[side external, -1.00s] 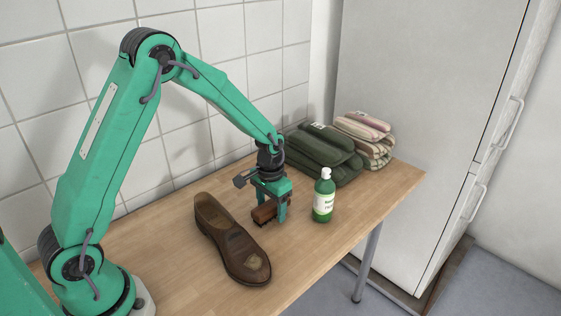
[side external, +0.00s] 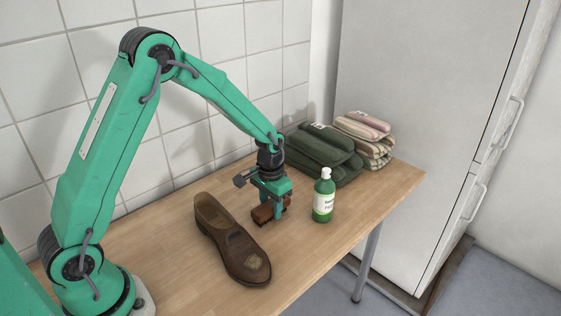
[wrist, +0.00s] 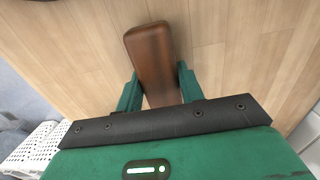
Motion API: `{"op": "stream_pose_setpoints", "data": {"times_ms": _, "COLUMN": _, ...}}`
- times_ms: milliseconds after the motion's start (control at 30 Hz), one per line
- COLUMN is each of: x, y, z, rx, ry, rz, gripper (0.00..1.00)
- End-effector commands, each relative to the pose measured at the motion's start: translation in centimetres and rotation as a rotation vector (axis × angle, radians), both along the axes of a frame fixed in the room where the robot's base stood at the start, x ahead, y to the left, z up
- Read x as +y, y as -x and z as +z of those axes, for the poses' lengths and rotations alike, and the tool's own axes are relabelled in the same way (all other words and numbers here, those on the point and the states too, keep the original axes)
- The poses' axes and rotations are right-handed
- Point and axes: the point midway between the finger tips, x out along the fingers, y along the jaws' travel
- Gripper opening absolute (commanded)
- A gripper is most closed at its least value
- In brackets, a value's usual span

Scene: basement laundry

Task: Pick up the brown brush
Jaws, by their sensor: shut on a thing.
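The brown brush (side external: 262,212) is a small wooden block low at the table top, between the brown shoe (side external: 232,242) and the green bottle (side external: 323,197). My gripper (side external: 273,208) points down and is shut on the brush, with a finger on either side. In the wrist view the brush (wrist: 152,60) lies lengthwise between the green fingers (wrist: 158,90), its far end sticking out past them. Its near end is hidden by my gripper. I cannot tell whether the brush touches the table.
The shoe lies just left of the gripper, and the bottle with a white cap stands close on the right. Dark green folded cloth (side external: 322,152) and striped folded cloth (side external: 366,138) lie behind. The wooden table (side external: 310,245) is bare toward its front edge.

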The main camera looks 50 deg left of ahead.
Motion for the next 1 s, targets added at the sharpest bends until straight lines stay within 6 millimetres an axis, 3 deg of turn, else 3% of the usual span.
{"op": "stream_pose_setpoints", "data": {"times_ms": 167, "x": 0.0, "y": -0.1, "z": 1.0, "rx": -0.002, "ry": 0.000, "rz": 0.000, "gripper": 0.10}}
{"op": "stream_pose_setpoints", "data": {"times_ms": 400, "x": 0.0, "y": -0.1, "z": 4.2, "rx": -0.005, "ry": 0.000, "rz": 0.000, "gripper": 0.10}}
{"op": "stream_pose_setpoints", "data": {"times_ms": 1000, "x": -8.6, "y": 4.8, "z": 9.8, "rx": -0.002, "ry": 0.000, "rz": -0.004, "gripper": 0.10}}
